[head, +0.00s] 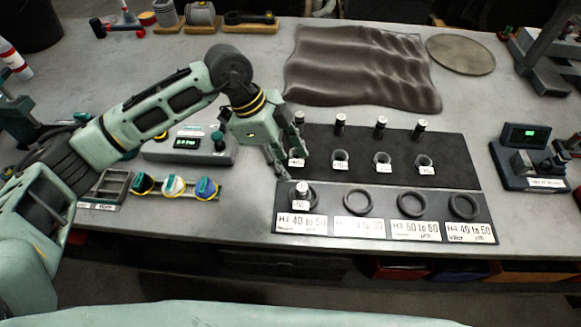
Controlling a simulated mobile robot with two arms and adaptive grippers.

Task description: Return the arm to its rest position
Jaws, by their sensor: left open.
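My left arm reaches in from the left over the workbench, pale green with dark joints. Its gripper (288,160) points down at the left end of the dark mat (450,152), with its fingers apart. The fingers are close to the leftmost tag of the mat's row. I see nothing held between them, though the arm's own parts hide some of that spot. A small metal cylinder with a tag (301,190) stands in the leftmost ring of the front labelled tray (380,205), just below the fingers. My right gripper is not in view.
Several small cylinders (381,124) and tagged rings (382,160) stand on the mat. A grey device with a green display (188,143) and coloured-knob tools (174,186) lie under and beside my arm. Another display device (525,135) stands right. A rippled dark sheet (360,65) lies behind.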

